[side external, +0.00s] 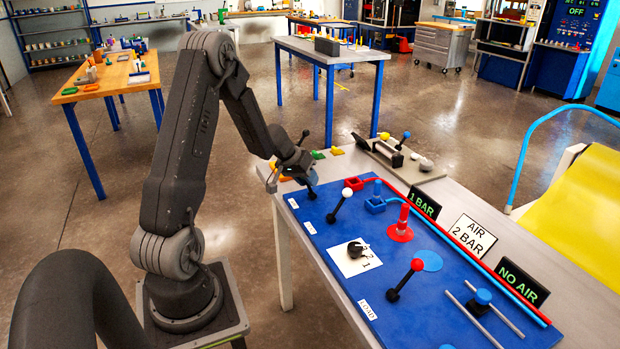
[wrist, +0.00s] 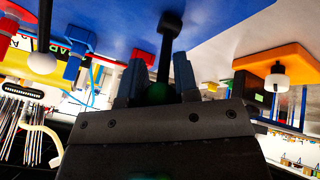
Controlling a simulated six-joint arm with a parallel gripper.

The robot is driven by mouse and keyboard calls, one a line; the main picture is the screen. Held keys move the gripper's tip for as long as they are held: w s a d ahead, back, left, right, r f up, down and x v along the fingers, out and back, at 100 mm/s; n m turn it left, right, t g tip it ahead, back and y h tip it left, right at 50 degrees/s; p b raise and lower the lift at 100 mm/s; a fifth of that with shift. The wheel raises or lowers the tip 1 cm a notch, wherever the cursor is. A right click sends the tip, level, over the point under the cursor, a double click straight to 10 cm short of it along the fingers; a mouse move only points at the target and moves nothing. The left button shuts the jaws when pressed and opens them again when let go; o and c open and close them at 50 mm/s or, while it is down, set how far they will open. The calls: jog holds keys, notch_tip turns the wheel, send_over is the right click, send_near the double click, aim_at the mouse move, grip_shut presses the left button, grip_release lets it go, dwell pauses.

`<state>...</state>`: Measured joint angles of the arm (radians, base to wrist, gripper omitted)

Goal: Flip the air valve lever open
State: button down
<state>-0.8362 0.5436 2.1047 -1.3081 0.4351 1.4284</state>
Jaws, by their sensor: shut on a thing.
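The blue panel (side external: 325,235) carries several levers. My gripper (side external: 308,182) is at the panel's far left corner. In the wrist view my gripper (wrist: 158,75) has its two blue fingers on either side of a black lever stem (wrist: 165,55) with a green knob (wrist: 158,93), and is shut on it. The stem runs to a black base on the panel. In the side view this lever is mostly hidden by the gripper. A white-knobbed lever (side external: 341,206) and a red-knobbed lever (side external: 404,281) stand tilted nearby.
Signs read "1 BAR" (side external: 424,203), "AIR 2 BAR" (side external: 469,237) and "NO AIR" (side external: 521,284). A red cone (side external: 402,225), a blue holder (side external: 376,205) and a black dial (side external: 355,250) stand on the panel. A board with a blue-knobbed lever (side external: 403,142) lies beyond.

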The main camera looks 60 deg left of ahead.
jog(key=shift+s+f+t, duration=0.2)
jog(key=shift+s+t, duration=0.25)
jog(key=shift+t, duration=0.35)
jog(key=shift+s+f+t, duration=0.2)
jog(key=shift+s+t, duration=0.25)
jog(key=shift+t, duration=0.35)
jog(key=c, duration=0.9)
grip_release()
jog(key=shift+o, duration=0.2)
jog(key=v, duration=0.7)
jog(key=shift+s, duration=0.3)
jog(key=shift+r, duration=0.1)
